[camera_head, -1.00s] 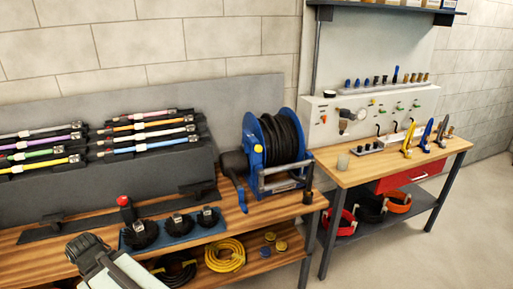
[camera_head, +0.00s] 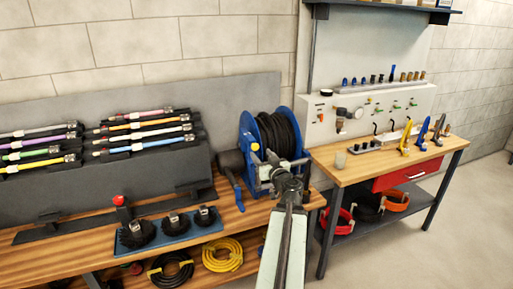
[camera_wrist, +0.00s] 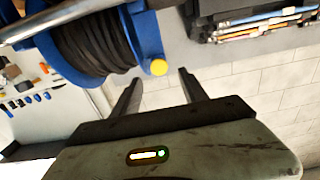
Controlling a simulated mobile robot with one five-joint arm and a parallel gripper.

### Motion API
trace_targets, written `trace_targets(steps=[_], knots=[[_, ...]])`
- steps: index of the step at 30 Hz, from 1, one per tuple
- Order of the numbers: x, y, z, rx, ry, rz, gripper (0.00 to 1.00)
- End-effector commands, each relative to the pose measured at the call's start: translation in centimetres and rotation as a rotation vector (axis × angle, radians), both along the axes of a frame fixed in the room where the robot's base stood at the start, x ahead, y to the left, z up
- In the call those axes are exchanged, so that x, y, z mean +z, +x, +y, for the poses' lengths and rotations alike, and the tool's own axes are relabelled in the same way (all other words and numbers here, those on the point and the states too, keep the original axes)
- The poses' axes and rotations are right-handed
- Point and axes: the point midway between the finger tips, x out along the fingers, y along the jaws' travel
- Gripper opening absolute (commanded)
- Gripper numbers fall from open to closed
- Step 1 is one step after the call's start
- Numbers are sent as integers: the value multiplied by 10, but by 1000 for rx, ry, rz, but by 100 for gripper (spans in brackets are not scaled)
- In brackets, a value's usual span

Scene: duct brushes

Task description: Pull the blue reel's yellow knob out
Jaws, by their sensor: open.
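The blue reel (camera_head: 247,141) stands at the right end of the wooden bench, wound with black hose (camera_head: 280,134). Its yellow knob (camera_head: 255,147) is a small round cap on the near side of the blue frame. My gripper (camera_head: 286,166) is in front of the reel, to the right of the knob in the head view, and hides part of the reel's lower front. In the wrist view the reel is at the upper left and the knob (camera_wrist: 158,67) appears between the two spread fingers, near their tips. My gripper (camera_wrist: 160,77) is open and empty. I cannot tell the remaining distance in depth.
A blue crank handle (camera_head: 238,196) hangs left of the reel. Black brushes (camera_head: 172,224) sit on a blue tray, left. A second bench (camera_head: 350,172) stands right.

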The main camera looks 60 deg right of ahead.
Motion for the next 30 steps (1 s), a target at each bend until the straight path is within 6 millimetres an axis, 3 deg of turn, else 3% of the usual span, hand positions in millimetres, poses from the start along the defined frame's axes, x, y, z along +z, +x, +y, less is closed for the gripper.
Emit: trace_targets(steps=[8, 19, 27, 28, 30], knots=[[1, 5, -10, -7, -3, -1, 51], [1, 57, -47, -4, -3, -2, 51], [1, 60, -49, -6, -2, -1, 51], [1, 60, -49, -6, -2, -1, 48], [1, 60, -49, -6, -2, -1, 29]])
